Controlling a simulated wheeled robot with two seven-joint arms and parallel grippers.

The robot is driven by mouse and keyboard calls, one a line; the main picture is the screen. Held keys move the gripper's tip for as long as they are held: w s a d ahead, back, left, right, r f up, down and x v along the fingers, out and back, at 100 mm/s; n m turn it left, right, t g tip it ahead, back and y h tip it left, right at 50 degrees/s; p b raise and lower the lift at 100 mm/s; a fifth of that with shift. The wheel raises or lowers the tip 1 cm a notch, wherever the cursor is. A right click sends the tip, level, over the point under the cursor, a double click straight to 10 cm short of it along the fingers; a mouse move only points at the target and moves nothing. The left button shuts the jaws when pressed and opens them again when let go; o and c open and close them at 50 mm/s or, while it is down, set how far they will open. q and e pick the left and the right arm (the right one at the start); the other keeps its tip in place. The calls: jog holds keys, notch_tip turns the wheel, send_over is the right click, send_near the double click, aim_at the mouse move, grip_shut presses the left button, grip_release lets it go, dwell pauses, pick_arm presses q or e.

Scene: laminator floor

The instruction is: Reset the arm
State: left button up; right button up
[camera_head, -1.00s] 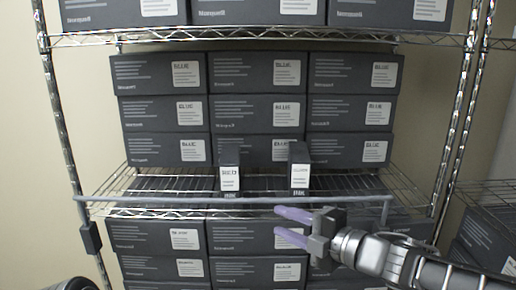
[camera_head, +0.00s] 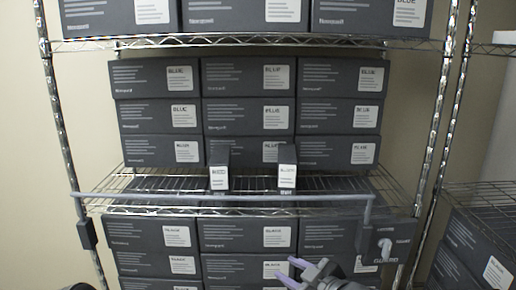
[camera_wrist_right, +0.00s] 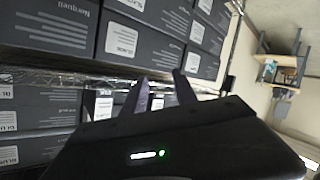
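My right gripper (camera_head: 284,273) is low in the head view, in front of the dark boxes below the middle shelf. Its two purple fingers are apart, with nothing between them. In the right wrist view its fingers (camera_wrist_right: 160,92) also stand apart and empty, with shelving and boxes beyond them. My right arm comes in from the bottom edge, and most of it is out of view. My left gripper is not in view.
A wire rack holds stacked dark boxes (camera_head: 248,79) labelled BLUE. Two small upright boxes, a left one (camera_head: 219,176) and a right one (camera_head: 287,175), stand on the middle shelf behind a grey front bar (camera_head: 150,197). Another rack (camera_head: 480,205) stands at the right.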

jog(key=s+f+m+g+h, duration=0.25)
jog(key=s+f+m, duration=0.25)
jog(key=f, duration=0.8)
jog(key=s+f+m+g+h, duration=0.1)
jog(key=s+f+m+g, duration=0.4)
jog(key=f, duration=0.8)
jog(key=s+f+m+g, duration=0.1)
jog(key=s+f+g, duration=0.1)
jog(key=s+f, duration=0.5)
jog(key=s+f+m+g, duration=0.2)
jog(key=s+f, duration=0.5)
jog(key=s, duration=0.6)
jog(key=shift+s, duration=0.4)
jog(key=shift+a, duration=0.1)
